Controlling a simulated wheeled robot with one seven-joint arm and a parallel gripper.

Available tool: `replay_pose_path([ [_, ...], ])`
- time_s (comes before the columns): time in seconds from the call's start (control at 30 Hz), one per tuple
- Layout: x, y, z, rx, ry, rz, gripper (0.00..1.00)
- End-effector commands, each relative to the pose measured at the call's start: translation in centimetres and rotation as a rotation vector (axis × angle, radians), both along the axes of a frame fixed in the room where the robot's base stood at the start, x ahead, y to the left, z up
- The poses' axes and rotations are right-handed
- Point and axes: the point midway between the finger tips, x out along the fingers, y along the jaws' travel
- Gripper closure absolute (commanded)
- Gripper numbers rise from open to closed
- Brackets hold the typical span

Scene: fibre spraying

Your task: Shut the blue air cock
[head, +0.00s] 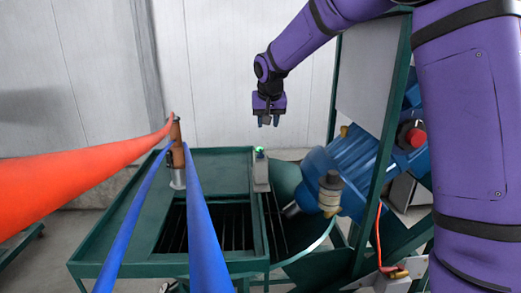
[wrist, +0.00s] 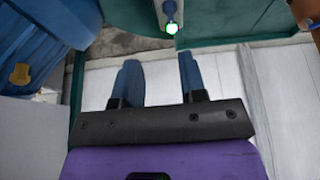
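My gripper (head: 268,121) hangs fingers-down in the head view, above and behind the green bench. In the wrist view my gripper (wrist: 157,75) has its two blue fingers apart, with nothing between them. I cannot make out the blue air cock for certain in either view. Two blue hoses (head: 205,235) and a thick red hose (head: 75,180) run from the foreground to a brown upright fitting (head: 177,155) on the bench. My gripper is apart from these, to their right.
A green bench (head: 218,166) has a dark grated opening. A grey box (head: 261,178) with a green light stands at its right; it also shows in the wrist view (wrist: 168,12). A blue machine (head: 350,165) and green frame (head: 377,150) stand right. The pale wall is behind.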

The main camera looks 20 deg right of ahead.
Motion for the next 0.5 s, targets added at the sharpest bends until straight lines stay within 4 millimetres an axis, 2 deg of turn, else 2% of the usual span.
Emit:
replay_pose_path([
  [0.1,2.1,0.6,-1.7,0.002,0.004,-0.007,0.62],
  [0.2,3.0,0.9,-2.5,0.003,0.003,-0.012,0.62],
  [0.37,3.5,1.0,-3.2,0.005,0.003,-0.015,0.62],
  [0.5,4.1,0.9,-4.7,0.005,0.005,-0.015,0.62],
])
